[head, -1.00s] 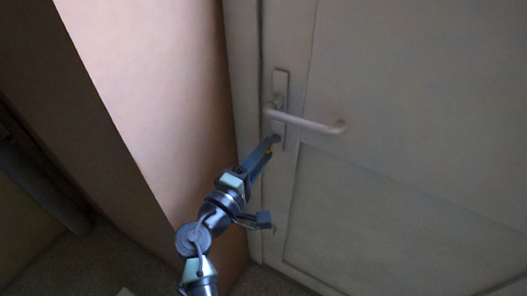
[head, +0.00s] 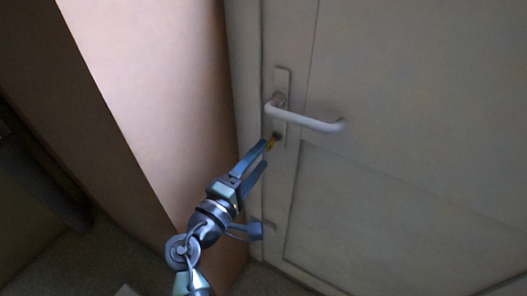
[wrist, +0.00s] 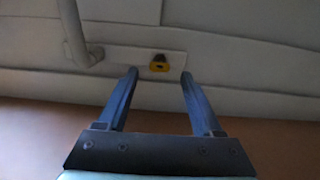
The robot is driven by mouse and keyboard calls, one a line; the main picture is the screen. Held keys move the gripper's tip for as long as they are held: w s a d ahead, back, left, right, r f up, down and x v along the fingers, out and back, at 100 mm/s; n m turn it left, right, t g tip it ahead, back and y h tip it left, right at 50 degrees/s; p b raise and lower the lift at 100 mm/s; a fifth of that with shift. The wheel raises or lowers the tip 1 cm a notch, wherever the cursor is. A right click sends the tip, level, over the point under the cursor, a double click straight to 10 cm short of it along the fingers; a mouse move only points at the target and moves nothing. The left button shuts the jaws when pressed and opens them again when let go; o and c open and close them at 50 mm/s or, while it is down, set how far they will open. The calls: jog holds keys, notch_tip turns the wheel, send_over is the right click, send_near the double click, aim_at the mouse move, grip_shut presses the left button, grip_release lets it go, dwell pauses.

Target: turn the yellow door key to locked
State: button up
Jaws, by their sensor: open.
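The yellow key (head: 271,144) sits in the lock on the door plate (head: 282,77), below the lever handle. In the wrist view the yellow key (wrist: 159,63) shows its bow near the middle of the plate (wrist: 115,56), ahead of and between my fingers. My gripper (head: 265,153) is open in front of the lock, its fingertips close to the key but apart from it. In the wrist view my gripper (wrist: 159,74) has nothing between its two blue fingers. The key's shaft is hidden.
The lever handle (head: 318,124) juts out above the key and points right; it also shows at the upper left of the wrist view (wrist: 75,35). A brown and pale wall (head: 150,90) stands close on the left of the door (head: 420,150).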

jog(key=v, duration=1)
jog(key=shift+s+a, duration=0.1)
jog(key=w+d+r+m+t+y, duration=0.2)
jog(key=w+r+m, duration=0.2)
jog(key=r, duration=0.7)
jog(key=w+d+r+m+t+y, duration=0.1)
jog(key=w+d+r+m+y, duration=0.3)
jog(key=r, duration=0.8)
jog(key=s+r+m+t+y+p, duration=0.1)
jog(key=s+r+t, duration=0.3)
jog(key=r, duration=0.5)
jog(key=s+d+r+m+t+y, duration=0.1)
jog(key=s+r+m+t, duration=0.1)
jog(key=s+r, duration=0.55)
jog(key=s+r+m+t+y+p, duration=0.1)
jog(key=s+r+t, duration=0.2)
jog(key=r, duration=0.8)
notch_tip(320, 180, up, 11)
jog(key=p, duration=1.2)
jog(key=shift+w, duration=0.4)
jog(key=shift+a+r, duration=0.1)
